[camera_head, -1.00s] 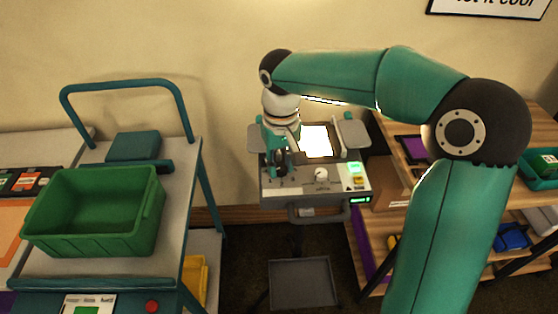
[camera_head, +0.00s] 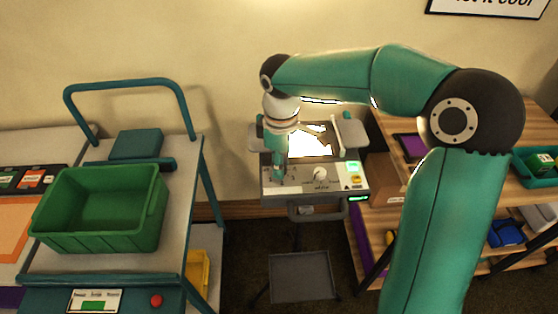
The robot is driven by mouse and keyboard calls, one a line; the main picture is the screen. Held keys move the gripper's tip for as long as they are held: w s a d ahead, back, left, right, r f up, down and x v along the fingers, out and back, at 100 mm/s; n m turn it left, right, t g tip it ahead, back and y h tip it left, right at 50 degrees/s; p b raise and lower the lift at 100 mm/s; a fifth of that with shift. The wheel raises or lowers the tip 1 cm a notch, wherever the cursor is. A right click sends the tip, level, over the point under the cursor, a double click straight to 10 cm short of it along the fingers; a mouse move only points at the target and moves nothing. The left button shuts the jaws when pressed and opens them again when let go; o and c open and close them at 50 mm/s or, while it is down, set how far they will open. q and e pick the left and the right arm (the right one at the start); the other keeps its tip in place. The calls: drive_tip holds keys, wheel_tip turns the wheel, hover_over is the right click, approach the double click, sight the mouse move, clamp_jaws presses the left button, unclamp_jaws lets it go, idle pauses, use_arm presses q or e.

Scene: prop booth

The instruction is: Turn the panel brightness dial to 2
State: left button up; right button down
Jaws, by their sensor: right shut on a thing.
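The grey machine's front control panel (camera_head: 300,185) carries a white round knob (camera_head: 320,174) at its middle, and my gripper is to the left of that knob, apart from it. My right gripper (camera_head: 278,174) points down at the left part of the panel. It is shut on a small control there, likely the brightness dial, which the fingers hide. I cannot read the dial's setting. The bright white lit panel (camera_head: 307,145) lies behind the gripper, partly covered by it. My left gripper is not in view.
A green bin (camera_head: 100,242) stands on the trolley at left. A wooden shelf (camera_head: 520,130) with boxes is at right. A grey tray (camera_head: 300,275) sits below the machine. Small green displays and a yellow label are at the panel's right end.

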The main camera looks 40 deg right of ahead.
drive_tip(key=shift+w+r+n, duration=0.2)
drive_tip(key=shift+n, duration=0.4)
drive_tip(key=c, duration=0.9)
unclamp_jaws()
drive_tip(key=shift+s+r, duration=0.15)
drive_tip(key=shift+r, duration=3.7)
